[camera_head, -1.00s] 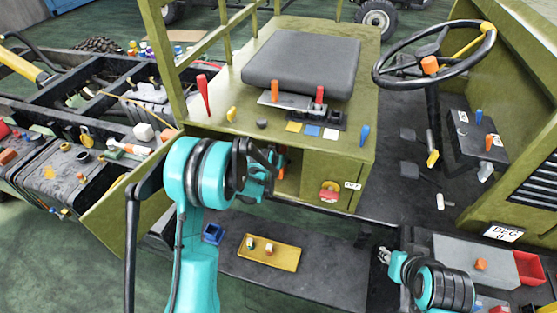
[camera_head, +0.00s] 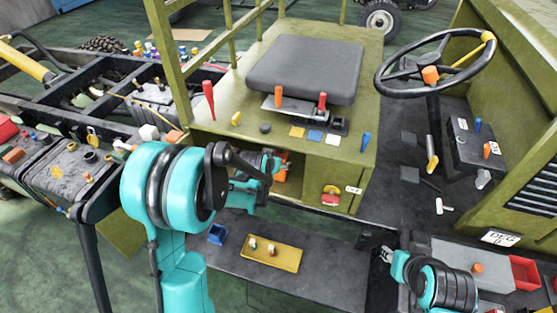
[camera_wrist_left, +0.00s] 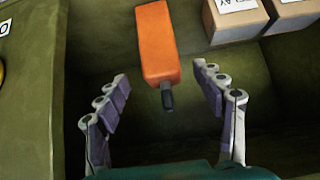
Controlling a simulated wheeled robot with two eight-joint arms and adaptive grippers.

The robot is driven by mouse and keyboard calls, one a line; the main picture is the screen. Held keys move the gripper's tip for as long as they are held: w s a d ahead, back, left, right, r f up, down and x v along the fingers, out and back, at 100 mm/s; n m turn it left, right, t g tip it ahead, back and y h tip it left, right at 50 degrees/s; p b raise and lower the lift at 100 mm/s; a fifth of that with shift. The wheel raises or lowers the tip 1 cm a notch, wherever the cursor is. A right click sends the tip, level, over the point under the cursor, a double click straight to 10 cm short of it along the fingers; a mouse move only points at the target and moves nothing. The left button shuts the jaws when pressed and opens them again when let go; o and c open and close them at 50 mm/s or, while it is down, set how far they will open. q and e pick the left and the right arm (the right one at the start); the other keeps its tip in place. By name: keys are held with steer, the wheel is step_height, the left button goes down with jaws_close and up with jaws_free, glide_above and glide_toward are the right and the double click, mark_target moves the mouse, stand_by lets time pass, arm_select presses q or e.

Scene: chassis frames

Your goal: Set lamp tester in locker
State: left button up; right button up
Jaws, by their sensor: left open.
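The lamp tester appears to be the orange block with a dark tip (camera_wrist_left: 160,45) in the left wrist view. It lies inside the green-walled locker, and an orange patch of it shows in the head view (camera_head: 282,174). My left gripper (camera_wrist_left: 161,80) is open, with its fingers spread on either side of the tester's dark tip and no visible grip on it. The open locker (camera_head: 313,188) is under the seat; my left arm hides part of its opening. My right gripper (camera_head: 386,254) is low at the right, small and apart from the locker.
Cardboard boxes (camera_wrist_left: 234,22), one labelled, sit beside the tester in the locker. A yellow tray (camera_head: 272,262) and a blue bin (camera_head: 217,234) lie on the dark step below. Levers stand on the seat deck.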

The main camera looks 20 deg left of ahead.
arm_select(q)
steer(key=s+d+f+v, duration=0.1)
steer(key=v, duration=0.8)
steer(key=s+d+f+v, duration=0.1)
steer(key=d+v, duration=0.1)
steer(key=v, duration=0.6)
steer(key=s+r+g, duration=0.1)
steer(key=s+g, duration=0.1)
steer(key=s, duration=1.3)
steer(key=shift+s+d, duration=0.15)
steer(key=shift+s, duration=0.1)
steer(key=shift+r, duration=0.1)
steer(key=shift+f+b, duration=0.5)
steer(key=shift+f, duration=0.1)
